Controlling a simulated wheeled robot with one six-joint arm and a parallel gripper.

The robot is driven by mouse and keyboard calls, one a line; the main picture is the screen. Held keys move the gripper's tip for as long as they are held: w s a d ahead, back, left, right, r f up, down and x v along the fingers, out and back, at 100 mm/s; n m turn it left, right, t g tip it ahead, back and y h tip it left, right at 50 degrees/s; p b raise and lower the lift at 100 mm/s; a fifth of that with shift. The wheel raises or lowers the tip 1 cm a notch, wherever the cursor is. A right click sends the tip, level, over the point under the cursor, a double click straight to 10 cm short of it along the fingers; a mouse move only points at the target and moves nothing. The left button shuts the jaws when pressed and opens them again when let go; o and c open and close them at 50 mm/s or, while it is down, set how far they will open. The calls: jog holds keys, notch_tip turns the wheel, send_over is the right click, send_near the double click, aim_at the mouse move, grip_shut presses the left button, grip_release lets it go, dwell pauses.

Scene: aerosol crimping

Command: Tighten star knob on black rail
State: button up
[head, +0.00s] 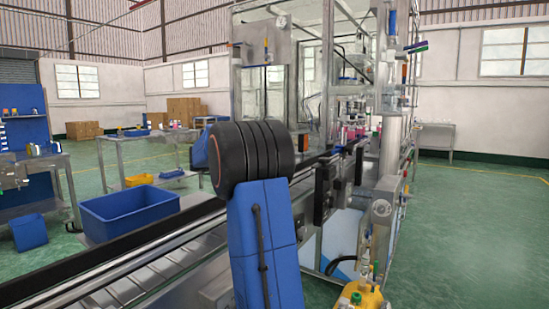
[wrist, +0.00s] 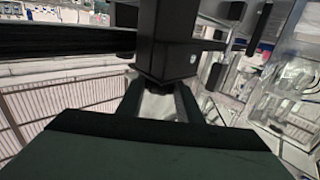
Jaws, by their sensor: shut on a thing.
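In the wrist view my gripper (wrist: 160,98) reaches up from the bottom with two dark fingers, a pale gap between them. Its tips meet the lower end of a black block (wrist: 172,35), shut on a dark part there at the star knob's place. The knob's star shape is hidden or too dark to make out. A black rail (wrist: 60,42) runs in from the left to the block. In the head view my gripper is hidden behind my blue and black arm. Black brackets (head: 325,192) stand beside the conveyor just right of the arm.
The steel conveyor (head: 120,285) runs from the lower left to the filling machine, with pink-marked cans (head: 350,132) farther along. A blue bin (head: 130,212) stands behind it at the left. A yellow pump unit (head: 362,298) is at the lower right. The green floor at right is clear.

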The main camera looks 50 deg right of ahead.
jog(key=shift+g, duration=0.3)
jog(key=o, duration=1)
jog(key=shift+o, duration=0.2)
jog(key=shift+w, duration=0.1)
jog(key=v, duration=0.7)
jog(key=shift+w+a, duration=0.15)
jog(key=shift+r, duration=0.1)
